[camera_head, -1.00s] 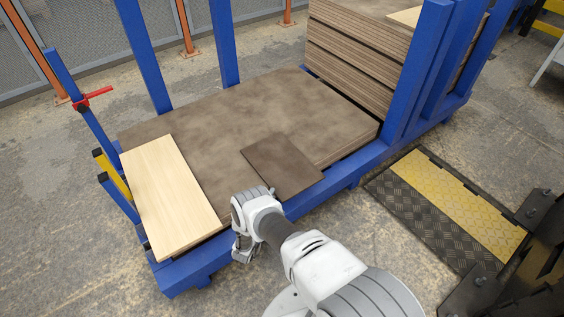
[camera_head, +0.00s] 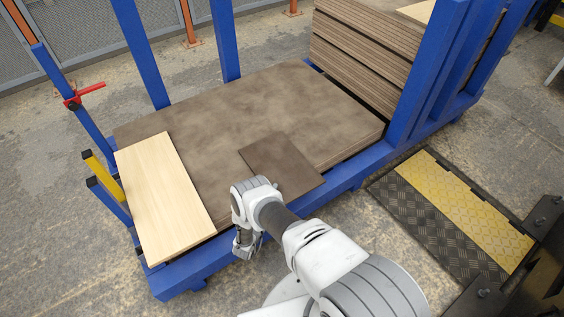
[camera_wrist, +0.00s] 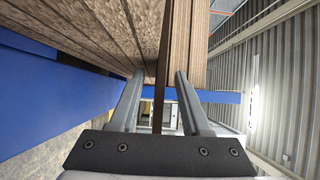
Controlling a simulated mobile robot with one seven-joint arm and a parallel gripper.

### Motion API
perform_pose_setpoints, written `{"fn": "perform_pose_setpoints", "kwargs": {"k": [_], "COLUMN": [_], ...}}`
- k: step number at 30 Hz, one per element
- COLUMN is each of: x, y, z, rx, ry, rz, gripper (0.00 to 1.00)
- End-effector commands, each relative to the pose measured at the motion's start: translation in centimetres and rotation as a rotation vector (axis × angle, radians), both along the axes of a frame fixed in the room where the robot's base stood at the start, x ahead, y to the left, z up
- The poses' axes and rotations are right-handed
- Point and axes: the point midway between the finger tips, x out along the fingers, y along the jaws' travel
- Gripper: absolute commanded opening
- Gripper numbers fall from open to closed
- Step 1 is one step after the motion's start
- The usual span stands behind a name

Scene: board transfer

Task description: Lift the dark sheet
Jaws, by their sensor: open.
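The dark sheet (camera_head: 283,165) lies flat on the brown board stack (camera_head: 265,95), with its near edge at the stack's front side. My gripper (camera_head: 246,243) is low in front of the cart's front rail, just left of the sheet's near corner in the picture. In the wrist view my gripper (camera_wrist: 159,78) is open, with its two fingers apart. A thin dark edge, which looks like the sheet (camera_wrist: 159,100), runs between the fingers. I cannot tell whether either finger touches it. My wrist hides part of the front rail.
A pale board (camera_head: 165,195) lies left of the sheet. The blue cart frame (camera_head: 345,176) has a front rail and tall posts. A higher board stack (camera_head: 362,62) stands at the back right. A black and yellow ramp (camera_head: 455,215) lies on the floor at right.

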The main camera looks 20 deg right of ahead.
Motion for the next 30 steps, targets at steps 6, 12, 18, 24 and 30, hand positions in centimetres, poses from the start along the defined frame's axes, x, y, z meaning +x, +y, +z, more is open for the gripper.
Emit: {"fn": "perform_pose_setpoints", "kwargs": {"k": [6,12,18,24,30], "x": [-0.12,-0.11,-0.11,-0.11,-0.09], "y": [0.10,0.08,0.07,0.07,0.06], "z": [0.01,0.00,0.00,0.00,0.01], "rx": [0.000,0.000,0.000,0.000,0.000], "ry": [0.000,0.000,0.000,0.000,0.000], "rz": [0.000,0.000,0.000,0.000,0.000], "gripper": [0.47,0.29,0.00,0.00,0.00]}}
